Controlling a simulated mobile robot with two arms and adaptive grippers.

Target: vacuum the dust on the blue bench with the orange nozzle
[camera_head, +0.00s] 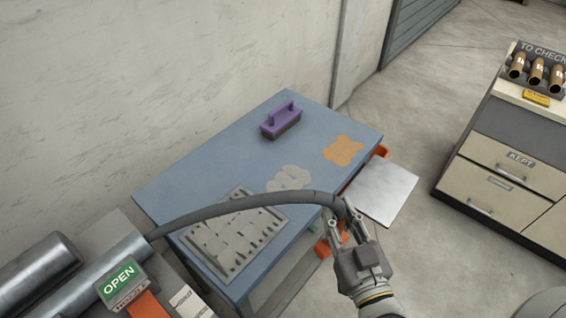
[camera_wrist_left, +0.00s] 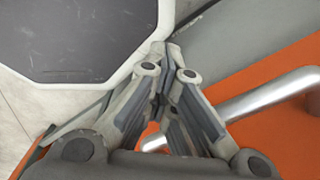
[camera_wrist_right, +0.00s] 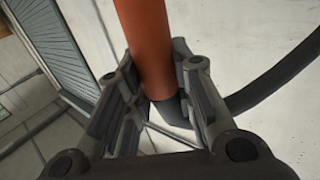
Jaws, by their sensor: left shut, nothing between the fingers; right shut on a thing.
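The blue bench (camera_head: 220,160) stands against the wall. A pale grey dust patch (camera_head: 288,178) and an orange-tan dust patch (camera_head: 343,150) lie on its top. More pale grey dust covers a ribbed grey plate (camera_head: 240,268) at its near left end. My right gripper (camera_head: 343,215) is over the bench's near right edge. In the right wrist view it is shut on the orange nozzle (camera_wrist_right: 147,40). A dark hose (camera_head: 240,199) arcs from the nozzle to a metal pipe at left. My left gripper (camera_wrist_left: 168,50) is shut and empty, near a metal bar (camera_wrist_left: 270,97) and an orange surface.
A purple-handled block (camera_head: 281,120) sits at the bench's back. A pale flat panel (camera_head: 381,190) juts out at its right. A machine with an OPEN sign (camera_head: 119,279) is at left. Drawers marked KEPT (camera_head: 510,173) stand at right, with open floor between.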

